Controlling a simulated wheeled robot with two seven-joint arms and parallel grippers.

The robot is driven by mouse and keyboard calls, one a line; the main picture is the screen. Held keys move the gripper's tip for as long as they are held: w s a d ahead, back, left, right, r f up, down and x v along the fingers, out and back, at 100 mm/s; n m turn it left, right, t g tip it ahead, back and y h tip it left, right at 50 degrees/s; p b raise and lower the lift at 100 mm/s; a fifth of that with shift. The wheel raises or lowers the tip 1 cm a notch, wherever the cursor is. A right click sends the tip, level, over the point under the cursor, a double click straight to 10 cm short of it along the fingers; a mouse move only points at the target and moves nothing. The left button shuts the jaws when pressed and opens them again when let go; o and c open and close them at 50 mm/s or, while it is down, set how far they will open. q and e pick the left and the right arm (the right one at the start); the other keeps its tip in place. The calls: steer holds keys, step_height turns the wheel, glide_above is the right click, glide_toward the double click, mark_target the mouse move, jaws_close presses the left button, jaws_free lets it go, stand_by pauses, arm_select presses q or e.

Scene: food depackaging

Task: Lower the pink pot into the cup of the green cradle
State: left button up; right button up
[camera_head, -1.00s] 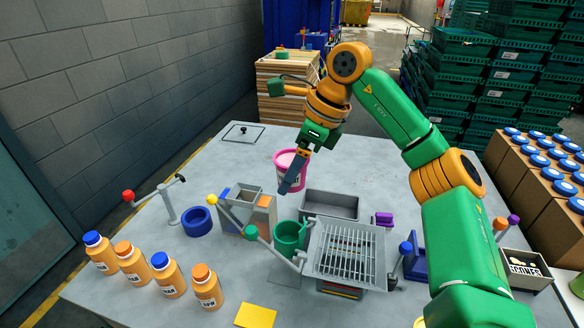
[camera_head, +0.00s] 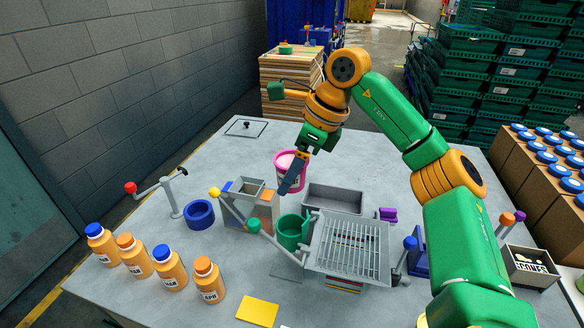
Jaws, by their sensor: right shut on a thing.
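The pink pot (camera_head: 283,159) is near the middle of the table, behind the grey tray, and looks upright. My right gripper (camera_head: 291,180) reaches down from above and is shut on the pot, its dark fingers covering part of the pot's front. Whether the pot touches the table is hard to tell. The green cradle (camera_head: 291,233) with its open cup stands nearer the front, below the pot in the picture and apart from it. The cup looks empty, though its bottom is hard to see. My left gripper is not in view.
A grey hopper box (camera_head: 262,205) stands left of the cradle, with a lever arm ending in a yellow ball (camera_head: 214,192). A grey tray (camera_head: 333,198) and a wire rack (camera_head: 347,247) are to the right. A blue ring (camera_head: 199,215) and several orange bottles (camera_head: 171,268) are at the left.

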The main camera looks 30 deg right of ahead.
steer(key=b, duration=0.9)
glide_toward(292, 215)
steer(key=shift+w+a+f, duration=0.1)
steer(key=shift+a+f, duration=0.65)
steer(key=shift+f, duration=0.2)
steer(key=shift+s+a+f, duration=0.1)
steer(key=shift+a+f, duration=0.6)
steer(key=shift+f, duration=0.25)
steer(key=shift+w+a+f, duration=0.1)
steer(key=shift+a+f, duration=0.65)
steer(key=shift+f, duration=0.2)
steer(key=shift+f, duration=0.15)
steer(key=o, duration=1.3)
